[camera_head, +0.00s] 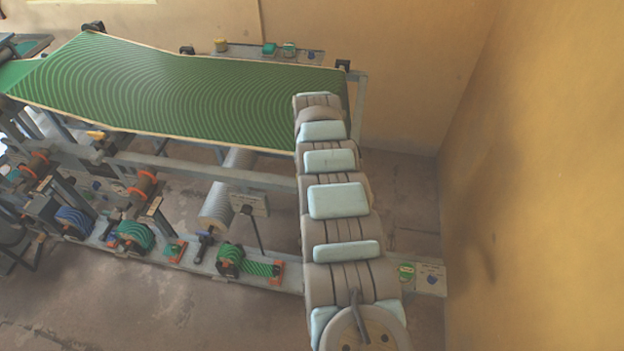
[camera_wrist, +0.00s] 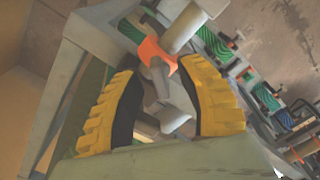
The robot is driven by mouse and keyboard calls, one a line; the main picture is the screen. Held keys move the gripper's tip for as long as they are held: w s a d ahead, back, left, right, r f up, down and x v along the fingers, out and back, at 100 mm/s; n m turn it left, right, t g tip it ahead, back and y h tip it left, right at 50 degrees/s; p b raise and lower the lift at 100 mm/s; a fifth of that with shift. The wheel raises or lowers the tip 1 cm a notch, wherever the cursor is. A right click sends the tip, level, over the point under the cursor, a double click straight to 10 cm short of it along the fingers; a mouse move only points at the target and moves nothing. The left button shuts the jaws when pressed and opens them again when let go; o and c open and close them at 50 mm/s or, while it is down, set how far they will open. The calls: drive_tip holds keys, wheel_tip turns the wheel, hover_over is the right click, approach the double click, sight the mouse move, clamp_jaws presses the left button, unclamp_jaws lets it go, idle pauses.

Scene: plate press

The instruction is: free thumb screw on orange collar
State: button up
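In the wrist view, the orange collar (camera_wrist: 153,48) sits around a pale grey shaft (camera_wrist: 186,28), just beyond my fingertips. A grey, wing-shaped piece, which looks like the thumb screw (camera_wrist: 160,76), sticks out from the collar toward me, between my fingers. My gripper (camera_wrist: 158,68) has two ribbed yellow fingers with black inner pads. They stand well apart, one on each side of the grey piece, with a gap visible on both sides. In the head view, my arm hides my gripper and this collar.
A grey frame beam (camera_wrist: 85,38) runs close to my left finger. In the head view, a green patterned sheet (camera_head: 190,90) spans the machine. Other rollers, such as a green-striped roll (camera_head: 134,236), sit on the lower rail. An ochre wall (camera_head: 540,190) stands to the right.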

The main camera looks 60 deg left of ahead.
drive_tip(key=shift+r, duration=0.15)
wheel_tip(320, 180, up, 12)
idle(0.6)
idle(0.5)
